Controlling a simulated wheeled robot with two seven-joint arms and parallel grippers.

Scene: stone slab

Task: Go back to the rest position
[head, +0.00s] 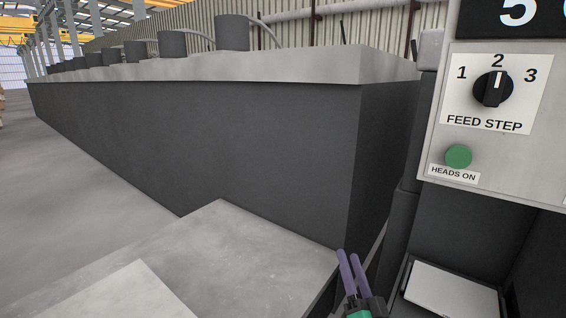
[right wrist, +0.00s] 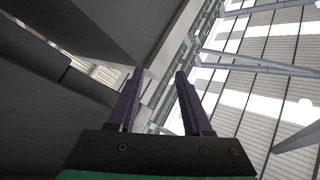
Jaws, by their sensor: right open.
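My right gripper (head: 347,268) shows at the bottom of the head view, right of centre, with its two purple fingers pointing up. It is open and empty. In the right wrist view the gripper (right wrist: 158,90) has its fingers apart with nothing between them. The wrist camera looks up past dark panels toward the roof. My left gripper is not in the head view.
A grey control panel (head: 550,140) stands at the right, with a FEED STEP knob (head: 493,88) pointing at 2 and a green HEADS ON button (head: 459,156). A stone slab (head: 230,245) lies at lower left. A long dark machine (head: 220,140) runs behind it.

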